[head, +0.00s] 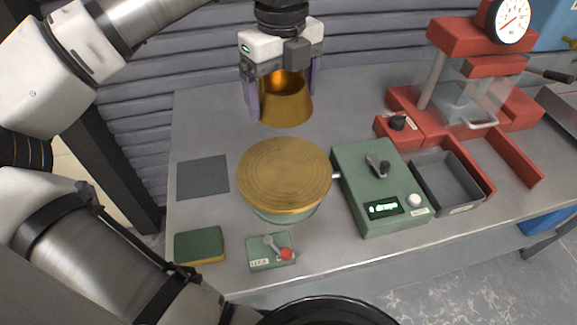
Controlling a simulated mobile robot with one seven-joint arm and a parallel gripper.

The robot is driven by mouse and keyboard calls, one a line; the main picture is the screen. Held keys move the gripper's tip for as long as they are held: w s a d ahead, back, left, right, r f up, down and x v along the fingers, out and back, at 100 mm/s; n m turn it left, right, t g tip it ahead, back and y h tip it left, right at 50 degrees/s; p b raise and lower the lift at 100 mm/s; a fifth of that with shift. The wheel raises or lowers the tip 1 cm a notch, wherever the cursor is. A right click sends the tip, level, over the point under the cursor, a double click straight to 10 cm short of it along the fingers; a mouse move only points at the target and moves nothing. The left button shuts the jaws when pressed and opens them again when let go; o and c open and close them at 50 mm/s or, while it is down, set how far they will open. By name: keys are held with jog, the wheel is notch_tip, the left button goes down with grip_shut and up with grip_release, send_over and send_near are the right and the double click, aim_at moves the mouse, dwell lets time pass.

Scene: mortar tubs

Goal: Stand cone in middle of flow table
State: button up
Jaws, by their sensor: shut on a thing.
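The cone (288,108) is a brass-coloured truncated cone, narrower at the top and open there. My gripper (285,88) is shut on it, with a purple-grey finger on each side, and holds it upright. The flow table (284,170) is a round brass disc on a pale green base, below and in front of the cone in the picture. Its top is bare. The cone is apart from the disc, toward the back of the bench; its exact height above the bench is hard to tell.
A green control box (380,190) with a lever and lit display stands right of the disc. A grey tray (446,182) and red press (470,70) are farther right. A grey mat (203,177), green sponge (199,245) and small lever box (271,251) lie left and front.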

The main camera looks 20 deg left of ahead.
aim_at(285, 169)
notch_tip(285, 169, down, 16)
jog(key=b, duration=0.8)
jog(key=shift+r, duration=0.1)
jog(key=shift+c, duration=0.2)
jog(key=o, duration=1)
notch_tip(285, 169, up, 12)
jog(key=p, duration=0.7)
